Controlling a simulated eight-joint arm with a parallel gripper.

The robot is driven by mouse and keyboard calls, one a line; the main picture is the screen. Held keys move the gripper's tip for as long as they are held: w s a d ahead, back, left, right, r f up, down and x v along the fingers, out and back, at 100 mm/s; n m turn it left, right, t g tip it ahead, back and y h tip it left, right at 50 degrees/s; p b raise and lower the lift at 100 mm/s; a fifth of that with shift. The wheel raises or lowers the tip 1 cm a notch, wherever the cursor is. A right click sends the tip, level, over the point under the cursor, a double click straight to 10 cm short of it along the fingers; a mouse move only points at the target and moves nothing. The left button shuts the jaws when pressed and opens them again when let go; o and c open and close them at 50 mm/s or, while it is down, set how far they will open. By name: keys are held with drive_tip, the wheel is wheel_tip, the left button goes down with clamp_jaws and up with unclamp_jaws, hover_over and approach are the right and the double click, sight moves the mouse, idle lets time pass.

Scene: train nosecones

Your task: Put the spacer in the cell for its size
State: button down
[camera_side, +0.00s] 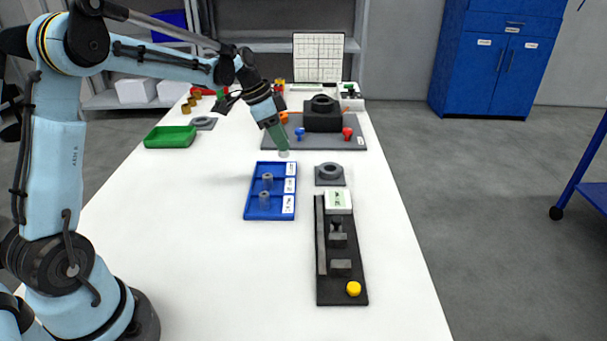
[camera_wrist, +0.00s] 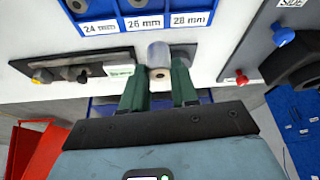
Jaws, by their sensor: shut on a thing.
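My gripper (camera_side: 280,140) is shut on a pale grey spacer (camera_side: 284,154), held above the table just beyond the far end of the blue tray (camera_side: 249,205). In the wrist view my green fingers (camera_wrist: 159,85) stand on either side of the spacer (camera_wrist: 158,58). The tray's three cells carry labels 24 mm, 26 mm and 28 mm (camera_wrist: 192,19). One spacer (camera_side: 264,197) stands in the near cell, 24 mm, and another (camera_side: 268,180) in the middle cell, 26 mm. The far cell, 28 mm, looks empty. The held spacer's size cannot be read.
A grey block with a ring (camera_side: 329,174) sits right of the tray. A black fixture (camera_side: 341,290) with a yellow button lies nearer. A grey board (camera_side: 350,139) with red and blue knobs stands beyond, and a green bin (camera_side: 170,137) at left. The front left table is clear.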

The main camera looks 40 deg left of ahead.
drive_tip(key=a+f, duration=0.1)
drive_tip(key=a, duration=0.1)
drive_tip(key=a+f, duration=0.2)
drive_tip(key=w+a+f, duration=0.1)
drive_tip(key=a, duration=0.2)
drive_tip(key=shift+f, duration=0.2)
drive_tip(key=shift+d+f, duration=0.1)
drive_tip(key=shift+f, duration=1.8)
drive_tip(key=c, duration=0.9)
unclamp_jaws()
drive_tip(key=shift+f, duration=0.15)
drive_tip(key=shift+o, duration=0.2)
